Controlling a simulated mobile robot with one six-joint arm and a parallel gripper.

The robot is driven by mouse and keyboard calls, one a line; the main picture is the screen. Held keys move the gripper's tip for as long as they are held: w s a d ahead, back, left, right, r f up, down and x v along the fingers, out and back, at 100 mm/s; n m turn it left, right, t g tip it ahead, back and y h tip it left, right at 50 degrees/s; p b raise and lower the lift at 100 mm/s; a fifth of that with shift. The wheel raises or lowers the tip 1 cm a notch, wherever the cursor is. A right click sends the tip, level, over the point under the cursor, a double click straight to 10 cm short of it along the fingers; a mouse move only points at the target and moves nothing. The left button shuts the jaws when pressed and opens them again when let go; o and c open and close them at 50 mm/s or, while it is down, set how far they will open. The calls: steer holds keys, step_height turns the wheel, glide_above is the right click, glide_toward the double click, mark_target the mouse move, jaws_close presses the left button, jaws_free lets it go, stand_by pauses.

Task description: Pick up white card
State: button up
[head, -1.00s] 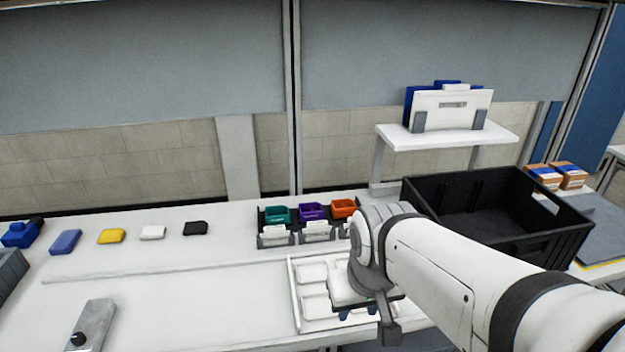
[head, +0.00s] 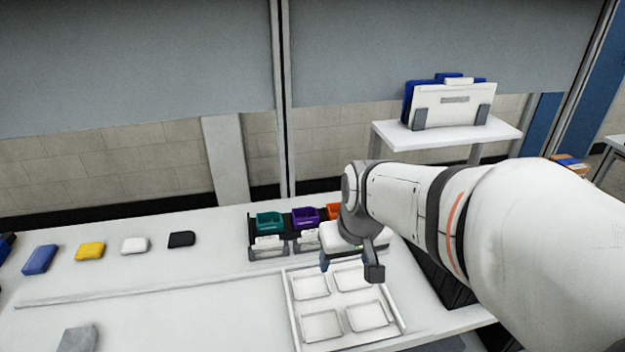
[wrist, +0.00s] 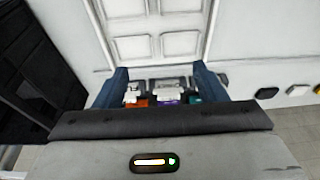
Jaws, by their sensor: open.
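White cards stand upright in dark holders in front of the small bins: one (head: 268,243) before the teal bin (head: 269,220) and one (head: 308,238) before the purple bin (head: 305,216). Any card before the orange bin (head: 333,211) is hidden by my arm in the head view. In the wrist view, white cards (wrist: 168,91) show between my fingers, with the bins behind them. My gripper (wrist: 161,72) is open and empty, pointing down above the bench near the right end of the bin row. Which card is meant, I cannot tell.
A white tray with four-sided empty pockets (head: 292,300) lies in front of the bins. Blue, yellow, white (head: 134,245) and black pieces lie to the left. A black crate (head: 440,277) is partly hidden behind my arm. A shelf (head: 392,137) holds upright boards.

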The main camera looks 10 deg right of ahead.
steer(key=shift+o, duration=1.4)
steer(key=w+d+f+p, duration=0.1)
steer(key=w+d, duration=0.4)
steer(key=w, duration=0.6)
steer(key=shift+w+t+p, duration=0.3)
steer(key=shift+t+p, duration=0.1)
steer(key=shift+p, duration=0.2)
steer(key=shift+t, duration=0.3)
steer(key=w+d+f, duration=0.2)
steer(key=w+f, duration=0.1)
steer(key=w+d+f+p, duration=0.1)
steer(key=w+f, duration=0.2)
steer(key=f, duration=0.1)
steer(key=w+d+f+p, duration=0.1)
steer(key=w+d+f, duration=0.1)
steer(key=w+f, duration=0.1)
steer(key=shift+w+d+f, duration=0.1)
steer(key=shift+d+f, duration=0.25)
steer(key=shift+f, duration=0.05)
steer(key=c, duration=1.1)
